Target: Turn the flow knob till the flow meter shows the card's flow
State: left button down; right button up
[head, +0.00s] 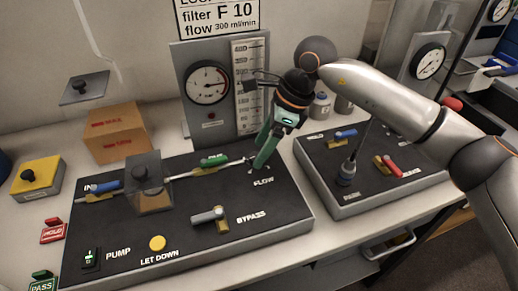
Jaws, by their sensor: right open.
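The card (218,18) on the wall reads "filter F 10" and "flow 300 ml/min". The flow meter (246,112) is a tall white scale on the grey panel, beside a round dial gauge. Its right side is partly covered by my right gripper's wrist, and I cannot read its float level. My right gripper (260,164) points down at the spot just above the FLOW label on the black panel, its green fingers open. The flow knob is mostly hidden by the fingers; I cannot tell whether they touch it. My left gripper is not in view.
The black panel (185,243) carries a blue-handled valve (103,187), a green-handled valve (214,161), a grey BYPASS lever (208,216), a clear-covered knob, and PUMP and LET DOWN controls. A second panel (375,193) stands right under my arm. A cardboard box (117,131) sits behind left.

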jog(key=shift+x, duration=0.95)
grip_shut()
